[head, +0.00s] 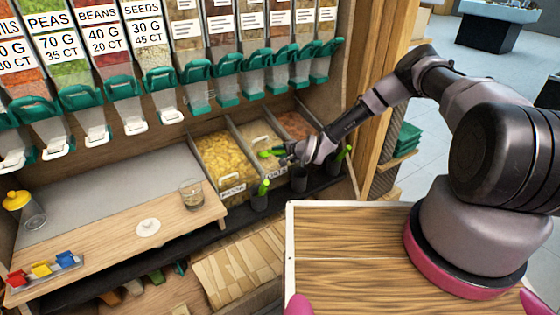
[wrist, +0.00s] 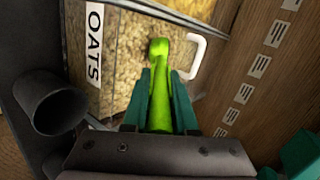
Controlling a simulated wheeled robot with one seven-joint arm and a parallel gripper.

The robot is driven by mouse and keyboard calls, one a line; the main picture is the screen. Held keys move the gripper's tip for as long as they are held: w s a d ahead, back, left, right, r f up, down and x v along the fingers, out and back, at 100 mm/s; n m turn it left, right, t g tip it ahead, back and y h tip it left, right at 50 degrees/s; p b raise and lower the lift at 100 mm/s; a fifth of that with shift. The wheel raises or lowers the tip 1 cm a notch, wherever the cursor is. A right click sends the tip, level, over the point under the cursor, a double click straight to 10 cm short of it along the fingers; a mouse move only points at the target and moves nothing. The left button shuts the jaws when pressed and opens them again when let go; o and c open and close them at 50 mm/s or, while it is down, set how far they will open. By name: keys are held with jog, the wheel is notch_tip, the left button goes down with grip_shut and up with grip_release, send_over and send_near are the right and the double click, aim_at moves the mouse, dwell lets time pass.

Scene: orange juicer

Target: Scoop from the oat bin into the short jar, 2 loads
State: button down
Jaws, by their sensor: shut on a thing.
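The oat bin (head: 277,174) is the middle of three open bins, with pale oats inside. Its OATS label (wrist: 95,45) shows in the wrist view. My gripper (head: 286,155) is at the front of this bin. It is shut on a green scoop (wrist: 160,95), gripped between the teal fingers (wrist: 160,105). The scoop's rounded green end overlaps the oats in the wrist view; I cannot tell its depth or whether it carries oats. The short jar (head: 192,194), clear, open and seemingly empty, stands upright on the wooden counter, left of the bins.
Dark scoop holders (head: 299,180) stand before the bins; one empty holder (wrist: 55,103) is close to my gripper. Another green scoop (head: 264,187) stands by the yellow-filled bin (head: 222,155). A white lid (head: 148,227), yellow-topped jar (head: 32,212) and coloured clips (head: 42,269) lie on the counter. Dispensers hang above.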

jog(key=shift+d+v, duration=0.2)
jog(key=shift+v, duration=1.9)
jog(key=shift+t+y, duration=0.5)
jog(key=shift+t, duration=0.1)
jog(key=shift+s+d+r, duration=0.5)
jog(key=shift+s+r, duration=0.1)
jog(key=shift+r, duration=0.2)
jog(key=shift+s+d+r, duration=0.45)
jog(key=shift+s+r, duration=0.2)
jog(key=shift+r, duration=0.15)
jog(key=a+r+v, duration=0.2)
jog(key=r+v, duration=0.1)
jog(key=v, duration=1.4)
jog(key=s+a, duration=0.6)
jog(key=a, duration=0.4)
jog(key=s+a+y, duration=0.1)
jog(key=s+a, duration=0.6)
jog(key=a, duration=0.4)
jog(key=s+a, duration=0.6)
jog(key=a, duration=0.4)
jog(key=w+a+r+g+h, duration=0.5)
jog(key=w+a+g+h, duration=0.1)
jog(key=w+g+h, duration=0.1)
jog(key=shift+w+a+r+h, duration=0.2)
jog(key=shift+w+a+h, duration=0.15)
jog(key=shift+h, duration=0.25)
